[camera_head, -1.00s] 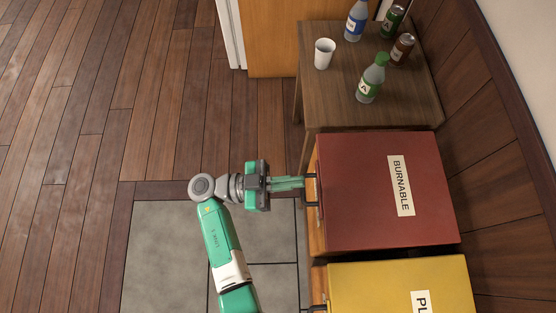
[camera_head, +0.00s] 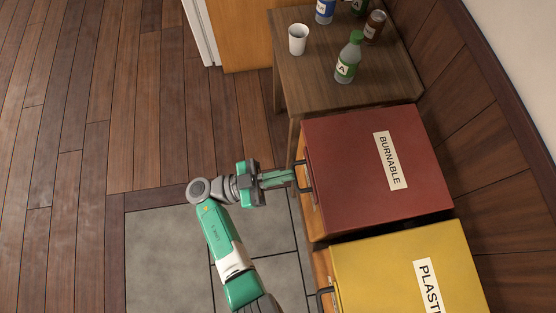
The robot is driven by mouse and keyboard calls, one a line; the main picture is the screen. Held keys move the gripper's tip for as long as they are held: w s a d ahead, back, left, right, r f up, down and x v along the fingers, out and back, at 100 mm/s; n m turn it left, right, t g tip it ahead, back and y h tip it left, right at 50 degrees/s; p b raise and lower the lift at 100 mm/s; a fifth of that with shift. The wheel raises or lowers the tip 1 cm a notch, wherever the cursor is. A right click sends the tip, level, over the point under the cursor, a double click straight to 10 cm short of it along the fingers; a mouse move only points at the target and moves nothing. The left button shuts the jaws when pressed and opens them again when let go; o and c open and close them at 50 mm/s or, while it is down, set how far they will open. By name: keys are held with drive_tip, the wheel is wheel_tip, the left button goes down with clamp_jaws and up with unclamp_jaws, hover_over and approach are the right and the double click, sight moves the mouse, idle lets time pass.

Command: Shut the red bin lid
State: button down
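The red bin lid (camera_head: 345,180) lies flat over its wooden bin and carries a "BURNABLE" label (camera_head: 391,161). A dark handle (camera_head: 303,176) sticks out at its left edge. My gripper (camera_head: 291,179) points right, with its green fingers reaching the handle at the lid's left edge. I cannot tell from this view above whether the fingers are closed around the handle or only beside it. A strip of the wooden bin front shows below the lid's left edge.
A yellow lid (camera_head: 390,270) on a neighbouring bin sits just below the red one. A wooden table (camera_head: 310,85) above it holds a white cup (camera_head: 298,39), a green-capped bottle (camera_head: 348,57) and a brown can (camera_head: 374,26). Open floor (camera_head: 150,110) lies to the left.

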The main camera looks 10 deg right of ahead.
drive_tip(key=f, duration=0.2)
drive_tip(key=shift+s+d+f+n, duration=0.25)
drive_tip(key=shift+f+n, duration=0.1)
drive_tip(key=shift+n, duration=0.05)
drive_tip(key=a, duration=0.8)
drive_tip(key=shift+w+r+m, duration=0.2)
drive_tip(key=shift+w+m, duration=0.2)
drive_tip(key=shift+w, duration=0.05)
